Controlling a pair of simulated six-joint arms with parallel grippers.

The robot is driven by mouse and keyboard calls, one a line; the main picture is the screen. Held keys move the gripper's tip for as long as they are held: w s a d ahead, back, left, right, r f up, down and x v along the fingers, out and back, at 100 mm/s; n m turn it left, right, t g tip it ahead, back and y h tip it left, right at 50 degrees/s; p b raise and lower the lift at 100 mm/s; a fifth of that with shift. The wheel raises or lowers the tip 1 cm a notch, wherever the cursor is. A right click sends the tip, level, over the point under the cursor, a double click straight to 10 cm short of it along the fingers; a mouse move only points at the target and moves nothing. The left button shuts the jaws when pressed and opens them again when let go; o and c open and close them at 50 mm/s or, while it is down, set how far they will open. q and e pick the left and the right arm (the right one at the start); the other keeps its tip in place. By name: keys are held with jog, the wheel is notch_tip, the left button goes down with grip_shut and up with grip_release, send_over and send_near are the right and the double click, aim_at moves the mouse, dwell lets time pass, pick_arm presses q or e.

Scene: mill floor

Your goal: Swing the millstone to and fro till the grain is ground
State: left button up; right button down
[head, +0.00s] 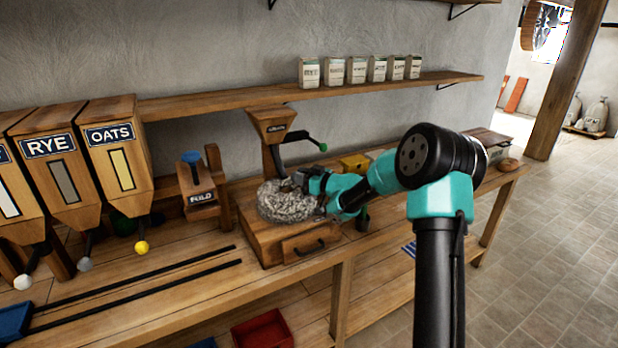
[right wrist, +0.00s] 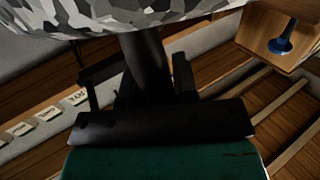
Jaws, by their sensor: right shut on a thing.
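The millstone (head: 283,207) is a round, speckled grey stone lying on a wooden mill box with a drawer (head: 304,247). Its speckled surface also fills the top of the right wrist view (right wrist: 140,14). My right gripper (head: 303,181) is at the stone's upper right side. In the right wrist view its jaws (right wrist: 148,82) are shut around a dark upright handle (right wrist: 145,58) that meets the stone. In the head view the gripper and arm hide the handle and part of the stone. My left gripper is in neither view. No grain can be made out.
A wooden hopper (head: 272,126) with a green-knobbed lever (head: 322,147) stands just behind the stone. A box with a blue knob (head: 191,157) and the rye (head: 62,165) and oats (head: 116,155) bins are left. Dark rails cross the bench. A red tray (head: 262,331) sits below.

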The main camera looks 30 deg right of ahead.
jog(key=shift+w+d+n+g+y, duration=0.1)
jog(key=shift+n+g+y, duration=0.2)
jog(key=shift+n+y, duration=0.15)
jog(key=c, duration=0.9)
grip_release()
jog(key=v, duration=1.7)
jog(key=shift+f, duration=0.1)
